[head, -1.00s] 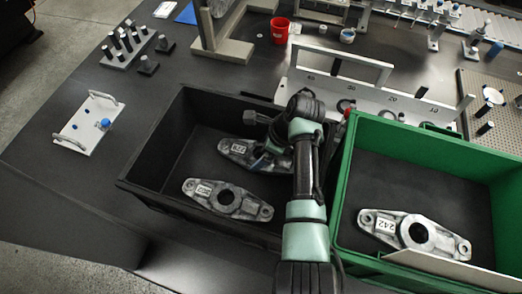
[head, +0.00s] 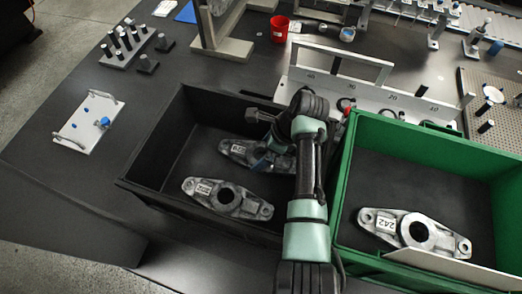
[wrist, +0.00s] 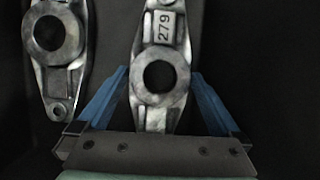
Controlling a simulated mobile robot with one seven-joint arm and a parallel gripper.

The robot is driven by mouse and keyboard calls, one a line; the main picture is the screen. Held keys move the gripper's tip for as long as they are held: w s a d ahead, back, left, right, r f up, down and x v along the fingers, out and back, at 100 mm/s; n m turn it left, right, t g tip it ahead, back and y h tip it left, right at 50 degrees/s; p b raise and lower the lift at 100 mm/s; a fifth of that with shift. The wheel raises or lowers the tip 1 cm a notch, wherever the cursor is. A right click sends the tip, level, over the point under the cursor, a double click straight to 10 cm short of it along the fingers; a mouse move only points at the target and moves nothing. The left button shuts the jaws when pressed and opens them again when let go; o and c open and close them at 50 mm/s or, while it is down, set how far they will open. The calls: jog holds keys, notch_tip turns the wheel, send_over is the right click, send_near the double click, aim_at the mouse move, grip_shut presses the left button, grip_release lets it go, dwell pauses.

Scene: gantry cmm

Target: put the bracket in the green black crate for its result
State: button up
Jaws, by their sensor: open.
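A black crate (head: 160,196) holds two grey metal brackets. The far bracket (head: 238,150) lies partly under my arm; it is labelled 279 in the wrist view (wrist: 163,45). The nearer bracket (head: 228,198) lies beside it, and part of it shows at left in the wrist view (wrist: 58,35). A green crate (head: 440,143) stands to the right, with a third bracket (head: 385,232) inside, labelled 242. My gripper (wrist: 160,75) is open, with its blue fingers on either side of the 279 bracket's ringed middle. Whether the fingers touch it I cannot tell.
A white plate with handles (head: 88,122) lies left of the black crate. A pale slotted rack (head: 375,97) stands behind the crates. A red cup (head: 280,28) and a block with several black pegs (head: 125,45) stand farther back. The table's left side has free room.

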jog(key=p+v, duration=0.1)
jog(key=v, duration=1)
jog(key=shift+d+r+p, duration=0.2)
jog(key=shift+r+p, duration=0.05)
jog(key=shift+p, duration=0.1)
jog(key=shift+s, duration=0.1)
